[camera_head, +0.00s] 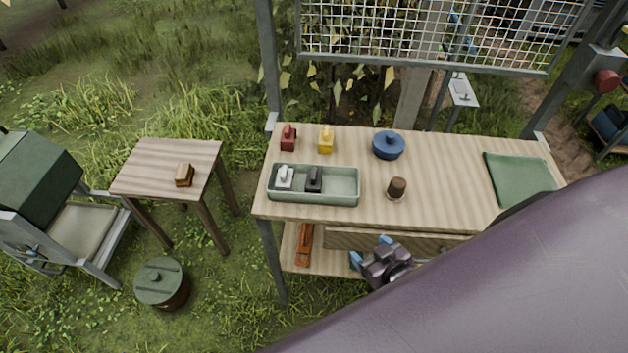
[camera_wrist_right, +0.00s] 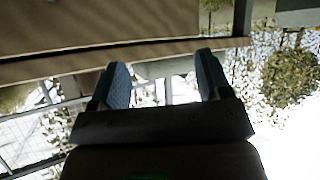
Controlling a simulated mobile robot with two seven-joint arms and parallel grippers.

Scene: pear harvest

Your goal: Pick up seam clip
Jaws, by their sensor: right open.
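I cannot tell for sure which thing is the seam clip. Several small clip-like pieces show in the head view: a red one (camera_head: 288,138) and a yellow one (camera_head: 326,140) stand at the bench's back left. A white one (camera_head: 284,177) and a black one (camera_head: 314,180) stand in the green tray (camera_head: 342,198). My right gripper (camera_head: 370,251) is at the bench's front edge, below the top, apart from all of them. In the right wrist view its blue-padded fingers (camera_wrist_right: 164,78) are spread with nothing between them. My left gripper is not in view.
An orange-brown tool (camera_head: 304,244) lies on the lower shelf. A small table (camera_head: 160,160) with a brown block (camera_head: 184,175) stands left. A wire mesh (camera_head: 430,35) rises behind.

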